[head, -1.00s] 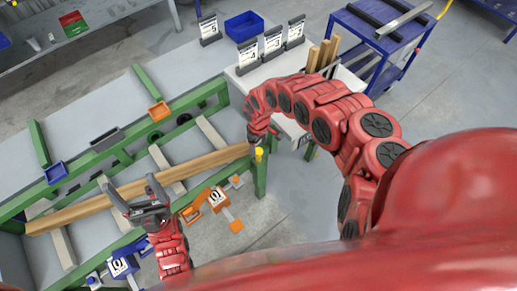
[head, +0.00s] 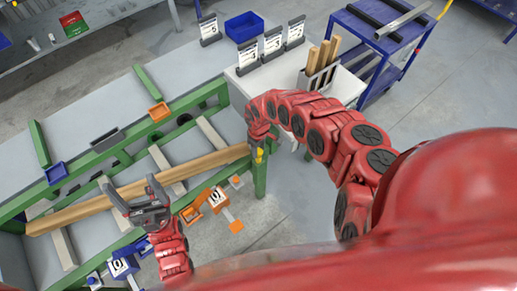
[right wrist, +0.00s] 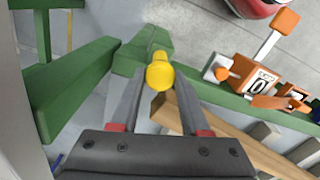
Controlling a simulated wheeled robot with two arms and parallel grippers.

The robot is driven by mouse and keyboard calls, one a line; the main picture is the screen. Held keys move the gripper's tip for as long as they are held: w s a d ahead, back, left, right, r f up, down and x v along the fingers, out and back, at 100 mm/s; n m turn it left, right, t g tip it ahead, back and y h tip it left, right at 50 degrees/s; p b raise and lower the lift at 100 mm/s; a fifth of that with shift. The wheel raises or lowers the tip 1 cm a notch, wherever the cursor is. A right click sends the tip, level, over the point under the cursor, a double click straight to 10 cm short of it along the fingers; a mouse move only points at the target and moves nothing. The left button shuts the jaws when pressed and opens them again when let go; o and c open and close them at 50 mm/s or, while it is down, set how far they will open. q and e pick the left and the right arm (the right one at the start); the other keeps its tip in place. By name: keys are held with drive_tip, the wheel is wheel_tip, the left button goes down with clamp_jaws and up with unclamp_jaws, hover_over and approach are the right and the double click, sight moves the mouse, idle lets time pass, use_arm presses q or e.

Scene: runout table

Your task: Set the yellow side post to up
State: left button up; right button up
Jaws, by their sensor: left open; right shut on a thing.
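The yellow side post (head: 259,155) stands at the right end of the green frame, and in the right wrist view its round yellow top (right wrist: 160,75) sits between my right gripper's fingers. My right gripper (head: 257,146) is shut on the post; its fingers (right wrist: 158,100) show one on each side of it in the wrist view. The lower part of the post is hidden by its top. My left gripper (head: 127,203) is open and empty, near the wooden beam's left part.
A long wooden beam (head: 205,163) lies along the green frame (head: 258,180). Orange (head: 219,198) and blue (head: 122,266) devices with number plates sit at the near side. A white table with labelled stands and a blue cart (head: 385,40) are beyond.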

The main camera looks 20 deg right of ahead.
clamp_jaws()
idle(0.9)
